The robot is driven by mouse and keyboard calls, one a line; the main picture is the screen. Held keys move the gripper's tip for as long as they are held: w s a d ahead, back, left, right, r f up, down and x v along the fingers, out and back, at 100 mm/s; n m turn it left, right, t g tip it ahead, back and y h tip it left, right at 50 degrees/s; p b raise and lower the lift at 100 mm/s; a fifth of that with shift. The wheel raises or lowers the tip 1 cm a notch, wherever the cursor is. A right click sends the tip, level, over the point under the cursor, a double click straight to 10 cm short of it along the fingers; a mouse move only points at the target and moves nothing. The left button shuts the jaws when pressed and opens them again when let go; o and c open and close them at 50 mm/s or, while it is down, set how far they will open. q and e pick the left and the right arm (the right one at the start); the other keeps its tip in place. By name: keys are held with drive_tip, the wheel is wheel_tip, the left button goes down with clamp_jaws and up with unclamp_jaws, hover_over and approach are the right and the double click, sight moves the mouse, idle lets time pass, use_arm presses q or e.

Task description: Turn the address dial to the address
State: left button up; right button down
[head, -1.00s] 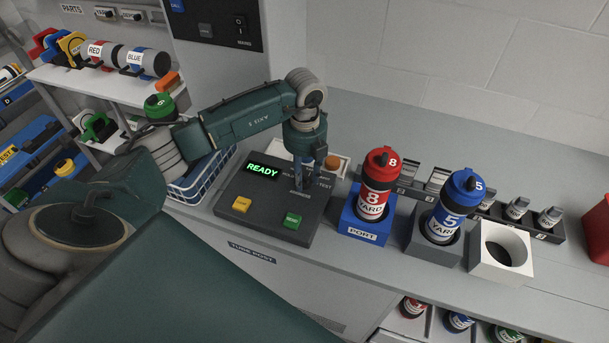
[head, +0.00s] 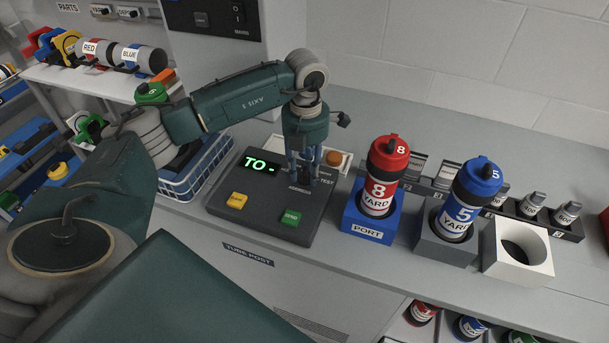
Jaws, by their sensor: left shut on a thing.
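The dark control box (head: 225,205) stands on the counter with a lit green display (head: 260,165) that reads "TO -". My left gripper (head: 301,178) points down over the back right part of the box, by the small "ADDRESS" label. It is shut on the address dial, which its fingers and the arm hide. A red carrier (head: 378,178) marked 8 YARD stands upright in the blue PORT holder (head: 366,227). My right gripper does not show.
A blue carrier (head: 466,201) marked 5 YARD stands in a grey holder (head: 441,245). A white holder (head: 517,250) to its right is empty. A wire basket (head: 194,172) stands left of the box.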

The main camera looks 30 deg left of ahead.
use_arm(q)
drive_tip(key=m+b, duration=0.1)
drive_tip(key=m, duration=0.1)
drive_tip(key=m+b, duration=0.2)
drive_tip(key=m, duration=0.1)
drive_tip(key=shift+w+d+r+m, duration=0.1)
drive_tip(key=shift+w+m, duration=0.2)
drive_tip(key=m+b, duration=0.1)
drive_tip(key=m, duration=0.1)
drive_tip(key=m+b, duration=0.1)
drive_tip(key=m, duration=0.1)
drive_tip(key=shift+s+d+r+m, duration=0.1)
drive_tip(key=shift+d+m, duration=0.05)
drive_tip(key=shift+m, duration=0.55)
